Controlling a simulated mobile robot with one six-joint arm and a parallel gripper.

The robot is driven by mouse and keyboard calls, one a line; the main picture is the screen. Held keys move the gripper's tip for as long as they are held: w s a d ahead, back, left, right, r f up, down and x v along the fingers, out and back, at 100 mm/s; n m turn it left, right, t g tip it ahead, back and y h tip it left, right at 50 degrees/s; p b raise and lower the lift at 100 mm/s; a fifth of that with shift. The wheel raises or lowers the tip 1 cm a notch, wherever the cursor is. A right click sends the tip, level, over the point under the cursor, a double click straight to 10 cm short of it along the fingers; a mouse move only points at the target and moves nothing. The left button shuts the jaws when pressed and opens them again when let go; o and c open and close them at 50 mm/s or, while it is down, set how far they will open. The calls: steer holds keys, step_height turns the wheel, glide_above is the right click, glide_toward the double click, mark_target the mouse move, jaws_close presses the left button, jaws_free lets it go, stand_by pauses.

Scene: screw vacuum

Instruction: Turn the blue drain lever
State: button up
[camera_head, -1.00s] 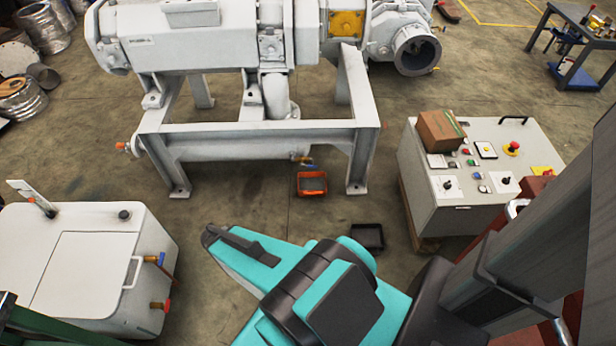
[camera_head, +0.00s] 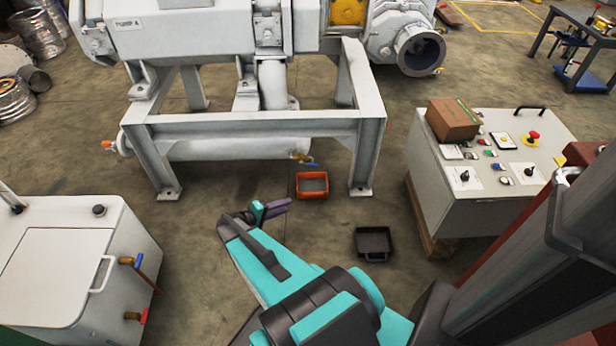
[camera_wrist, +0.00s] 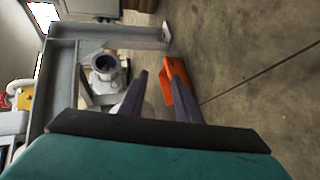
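A small blue lever (camera_head: 312,164) sits on a brass valve (camera_head: 300,157) at the right end of the grey horizontal cylinder under the machine frame. A second blue handle (camera_head: 138,261) is on a brass valve on the white tank at the left. My gripper (camera_head: 277,207) is left of and nearer than the orange tray, apart from the first lever. In the wrist view my gripper's two purple-grey fingers (camera_wrist: 155,78) stand apart with nothing held. I cannot make out the blue lever in the wrist view.
An orange tray (camera_head: 312,185) lies on the floor below the valve; it also shows in the wrist view (camera_wrist: 178,82). A black tray (camera_head: 374,244) lies nearer. The grey frame (camera_head: 366,160) stands behind, the control cabinet (camera_head: 470,195) at right, the white tank (camera_head: 70,255) at left.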

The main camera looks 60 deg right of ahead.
mark_target(309, 164)
steer(key=w+d+f+h+b, duration=0.1)
steer(key=w+d+h+b, duration=0.1)
steer(key=d, duration=0.4)
steer(key=w+d+f+t+h+b, duration=0.1)
steer(key=w+d+h+b, duration=0.1)
steer(key=d+b, duration=0.3)
steer(key=shift+w+d+m+t+h+b, duration=0.3)
steer(key=shift+w+d+b, duration=0.1)
steer(key=shift+w, duration=0.5)
steer(key=s+d+b, duration=0.2)
steer(key=d+b, duration=0.2)
steer(key=d, duration=0.9)
steer(key=shift+d, duration=0.25)
steer(key=shift+r, duration=0.1)
steer(key=shift+c, duration=0.3)
